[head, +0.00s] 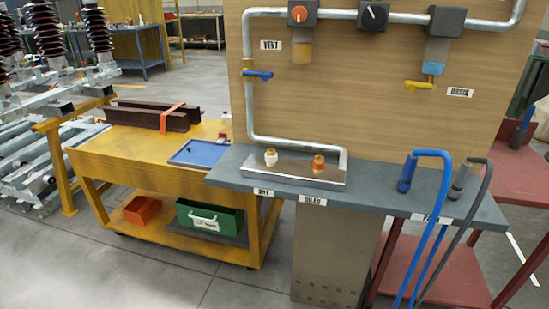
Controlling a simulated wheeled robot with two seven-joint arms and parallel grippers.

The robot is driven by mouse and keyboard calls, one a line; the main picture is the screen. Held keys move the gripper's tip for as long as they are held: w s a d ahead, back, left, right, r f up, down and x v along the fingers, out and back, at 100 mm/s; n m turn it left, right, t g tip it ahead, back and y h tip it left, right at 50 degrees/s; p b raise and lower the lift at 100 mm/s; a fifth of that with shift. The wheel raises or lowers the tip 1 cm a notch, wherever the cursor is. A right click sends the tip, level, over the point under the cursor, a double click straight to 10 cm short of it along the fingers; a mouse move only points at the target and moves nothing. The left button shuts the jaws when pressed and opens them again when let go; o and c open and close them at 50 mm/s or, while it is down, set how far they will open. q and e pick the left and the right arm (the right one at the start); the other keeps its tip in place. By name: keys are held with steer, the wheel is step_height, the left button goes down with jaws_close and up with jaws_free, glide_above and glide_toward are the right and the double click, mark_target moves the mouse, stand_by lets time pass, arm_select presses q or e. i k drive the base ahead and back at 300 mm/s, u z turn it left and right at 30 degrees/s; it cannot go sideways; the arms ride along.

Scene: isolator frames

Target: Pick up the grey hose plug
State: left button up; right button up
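The grey hose plug (460,179) stands on the right part of the grey-blue shelf (375,195). A dark grey hose (470,215) arcs up from it and hangs down over the shelf's front edge. A blue hose plug (406,172) with a blue hose (437,152) stands just to its left. The blue hose passes close to the grey plug. Neither of my grippers shows in the head view.
A metal block (295,172) with two small fittings sits mid-shelf. Behind is a wooden panel (350,100) with pipes and valves, including a yellow handle (419,85). A yellow workbench (120,160) is left, a red table (515,178) right. The shelf between block and plugs is clear.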

mark_target(464, 170)
steer(key=k, duration=0.5)
steer(key=z, duration=1.35)
steer(key=i, duration=0.8)
steer(key=u, duration=0.4)
